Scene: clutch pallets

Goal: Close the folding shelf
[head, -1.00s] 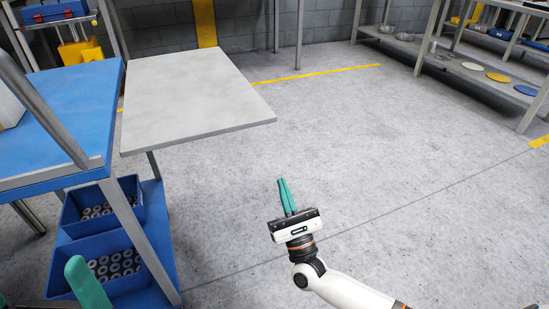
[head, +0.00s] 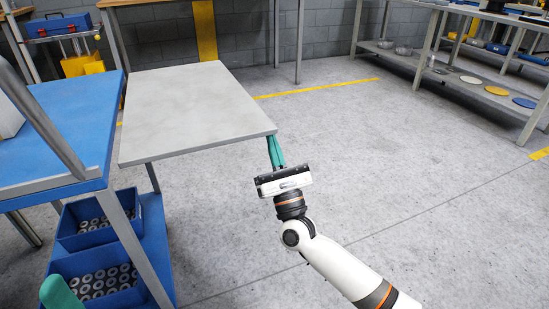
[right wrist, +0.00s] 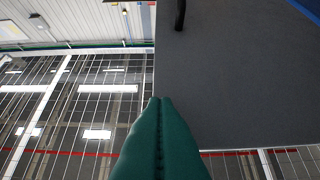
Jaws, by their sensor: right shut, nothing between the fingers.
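The folding shelf (head: 190,108) is a light grey panel that stands out level from the right side of the blue cart. In the right wrist view its dark underside (right wrist: 240,85) fills the upper right, with a black bar (right wrist: 180,15) at the top. My right gripper (head: 274,138) is shut and empty, its green fingertips at the shelf's near right corner. In the right wrist view the fingertips (right wrist: 160,100) overlap the underside's edge; whether they touch it I cannot tell. Of my left gripper only a green fingertip (head: 58,292) shows at the lower left; its opening is hidden.
The blue cart (head: 60,125) has grey posts and a lower deck with blue bins (head: 97,218) of metal rings. Grey racks (head: 470,85) with bowls and discs stand at the far right. The floor right of the shelf is clear.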

